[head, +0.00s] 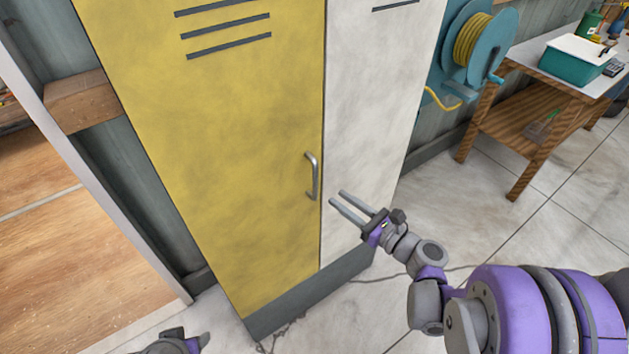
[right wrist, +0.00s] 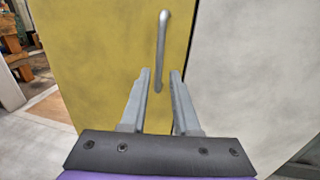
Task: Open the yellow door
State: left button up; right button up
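The yellow door (head: 240,150) is the left door of a tall locker and is shut. Its grey bar handle (head: 312,177) stands upright near the door's right edge. My right gripper (head: 336,200) is open and empty, in front of the locker and to the right of the handle in the head view. In the right wrist view the handle (right wrist: 161,45) rises just beyond the open fingers (right wrist: 160,75), roughly in line with the gap between them. I see no contact with it. Part of my left gripper (head: 200,342) shows at the bottom edge; its fingers are mostly cut off.
A white locker door (head: 375,100) adjoins the yellow one on the right. A teal hose reel (head: 470,45) hangs on the wall beyond it. A workbench (head: 540,105) stands at the far right. A wooden shelf unit (head: 60,240) is at the left. The tiled floor on the right is open.

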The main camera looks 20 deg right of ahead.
aim_at(315, 196)
jog(key=p+x, duration=0.1)
jog(key=x, duration=0.8)
jog(key=shift+w+a, duration=0.15)
jog(key=shift+c, duration=0.3)
grip_shut()
dwell(0.8)
